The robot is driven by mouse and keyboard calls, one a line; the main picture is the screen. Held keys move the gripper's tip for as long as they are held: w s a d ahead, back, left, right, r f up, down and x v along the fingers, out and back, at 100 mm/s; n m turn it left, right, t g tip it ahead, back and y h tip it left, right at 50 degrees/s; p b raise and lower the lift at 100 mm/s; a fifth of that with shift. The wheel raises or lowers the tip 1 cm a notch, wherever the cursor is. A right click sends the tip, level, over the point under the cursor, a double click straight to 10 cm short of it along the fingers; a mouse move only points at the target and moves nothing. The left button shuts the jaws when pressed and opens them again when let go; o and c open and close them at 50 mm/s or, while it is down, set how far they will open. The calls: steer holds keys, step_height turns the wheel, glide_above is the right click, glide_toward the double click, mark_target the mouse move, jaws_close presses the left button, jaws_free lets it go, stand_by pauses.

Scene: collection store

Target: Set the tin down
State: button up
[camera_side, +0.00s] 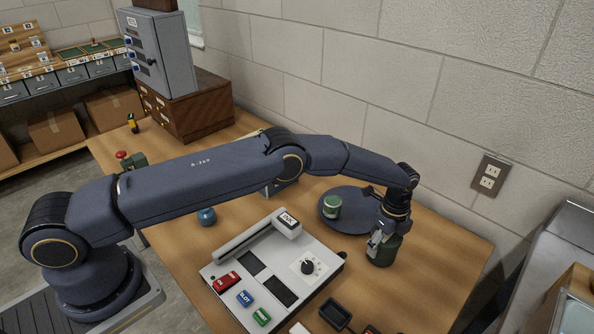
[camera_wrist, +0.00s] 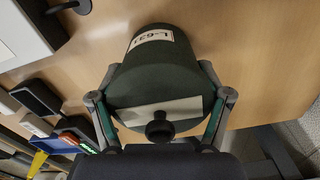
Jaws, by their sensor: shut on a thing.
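A dark green tin (camera_side: 384,252) with a pale label is under the end of my arm, to the right of the grey-white panel. In the wrist view the tin (camera_wrist: 150,75) fills the space between the fingers, with a dark knob and a pale strip facing the camera. My gripper (camera_wrist: 160,82) is shut on the tin's sides; it also shows in the side view (camera_side: 380,238). The tin's far end is close to the wooden table (camera_side: 430,252); I cannot tell whether it touches.
A smaller green tin (camera_side: 332,207) with a pale band stands on a dark blue round mat (camera_side: 352,198) behind the gripper. The panel (camera_side: 225,262) with a knob and coloured blocks lies to the left. A small black tray (camera_side: 335,315) is in front. Bare table lies to the right.

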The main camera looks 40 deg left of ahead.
steer(key=shift+w+f, duration=0.1)
stand_by(0.3)
steer(key=o, duration=1.8)
steer(key=shift+f, duration=0.15)
